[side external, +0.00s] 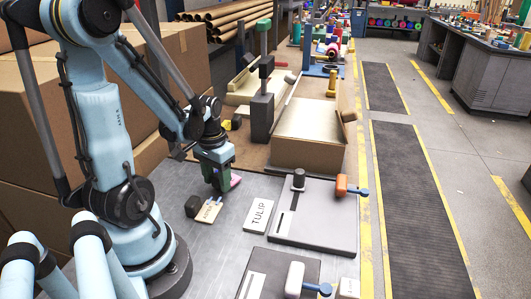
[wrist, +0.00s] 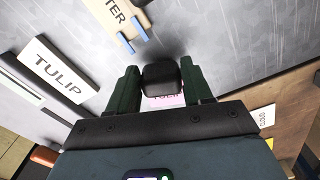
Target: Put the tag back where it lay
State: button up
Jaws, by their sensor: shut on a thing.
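My gripper (side external: 217,186) is low over the grey table, its dark green fingers closed around a dark block (wrist: 162,77) in the wrist view. A pale pink tag (wrist: 163,101) with lettering, too small to read surely, shows just behind that block between the fingers; whether the two are joined I cannot tell. In the side view a pink piece (side external: 235,180) shows at the right of the fingers. A white TULIP block (side external: 258,213) lies on the table to the right, also in the wrist view (wrist: 57,68). The fingers hide much of the held thing.
A wooden board (side external: 209,211) with blue clips and a dark knob (side external: 193,205) are close by at the front. A grey fixture (side external: 325,228) with an orange-handled part stands right. An open cardboard box (side external: 309,153) is behind. A CLOUD label (wrist: 265,116) shows in the wrist view.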

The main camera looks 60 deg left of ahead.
aim_at(216, 177)
jog(key=shift+f, duration=0.45)
dwell(0.4)
jog(key=o, duration=1.5)
jog(key=shift+r, duration=0.1)
jog(key=shift+r, duration=5.95)
